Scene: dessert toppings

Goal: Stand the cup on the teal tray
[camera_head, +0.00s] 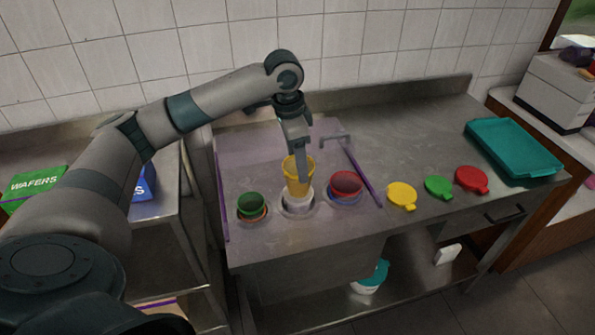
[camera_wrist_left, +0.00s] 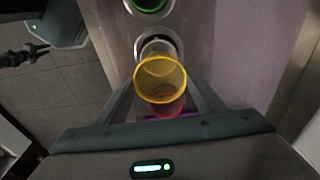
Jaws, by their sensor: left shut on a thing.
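A yellow cup (camera_head: 297,178) stands upright between the fingers of my left gripper (camera_head: 301,172), above a white container in the middle counter hole. My left gripper is shut on the cup. In the left wrist view, the yellow cup (camera_wrist_left: 160,82) sits between the two fingers (camera_wrist_left: 160,95), its round rim toward the camera. The teal tray (camera_head: 513,147) lies empty on the right end of the steel counter, well right of the gripper.
A green cup (camera_head: 251,204) and a red cup (camera_head: 347,184) stand in holes either side. Yellow (camera_head: 402,195), green (camera_head: 438,187) and red (camera_head: 471,179) lids lie between the holes and tray. A purple-edged rail (camera_head: 360,172) and a small metal tap-like bar (camera_head: 338,137) stand nearby. The back counter is clear.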

